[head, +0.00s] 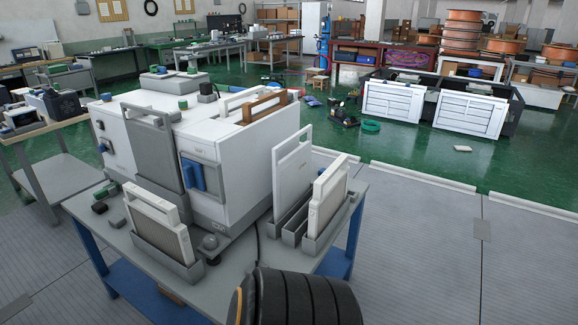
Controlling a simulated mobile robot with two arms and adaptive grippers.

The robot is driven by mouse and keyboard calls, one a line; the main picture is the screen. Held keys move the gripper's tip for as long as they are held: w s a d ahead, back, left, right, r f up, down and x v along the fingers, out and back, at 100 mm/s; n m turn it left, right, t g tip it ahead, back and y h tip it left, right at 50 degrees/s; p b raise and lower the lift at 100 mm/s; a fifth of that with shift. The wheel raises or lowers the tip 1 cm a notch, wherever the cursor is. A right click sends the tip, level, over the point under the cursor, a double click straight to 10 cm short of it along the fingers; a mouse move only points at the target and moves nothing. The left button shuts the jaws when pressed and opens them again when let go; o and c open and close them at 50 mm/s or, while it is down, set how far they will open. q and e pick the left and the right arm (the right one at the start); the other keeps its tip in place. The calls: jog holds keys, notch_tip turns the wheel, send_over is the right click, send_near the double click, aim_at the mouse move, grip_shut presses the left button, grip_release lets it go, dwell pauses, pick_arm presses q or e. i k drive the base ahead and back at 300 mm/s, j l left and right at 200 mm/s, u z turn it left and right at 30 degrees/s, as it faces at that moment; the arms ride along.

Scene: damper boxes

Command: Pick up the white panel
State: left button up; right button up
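Several white panels with handle openings stand on the workbench. One white panel (158,222) stands tilted in a grey holder (165,259) at the front left. Two more white panels, one taller (291,168) and one nearer (328,197), stand in a slotted grey rack (318,238) at the right. I cannot tell which one the task names. A large white box (236,160) stands behind them, with a grey panel (154,150) upright at its front. Neither gripper shows in the head view.
The grey table top (232,290) has a free strip at its front, partly hidden by a dark ribbed shape that looks like part of my arm. A brown-framed panel (264,106) sits in the box top. Open floor (430,250) lies to the right.

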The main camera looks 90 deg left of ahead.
aim_at(291, 175)
jog(key=i+j+u, duration=0.1)
jog(key=i+u, duration=0.15)
jog(key=u, duration=0.15)
jog(key=i+u, duration=0.25)
jog(key=u, duration=0.2)
jog(key=i+l+u, duration=0.1)
jog(key=i+u, duration=0.15)
jog(key=u, duration=0.15)
jog(key=i+l+u, duration=0.1)
jog(key=u, duration=0.35)
jog(key=i+l, duration=0.05)
jog(key=i, duration=0.05)
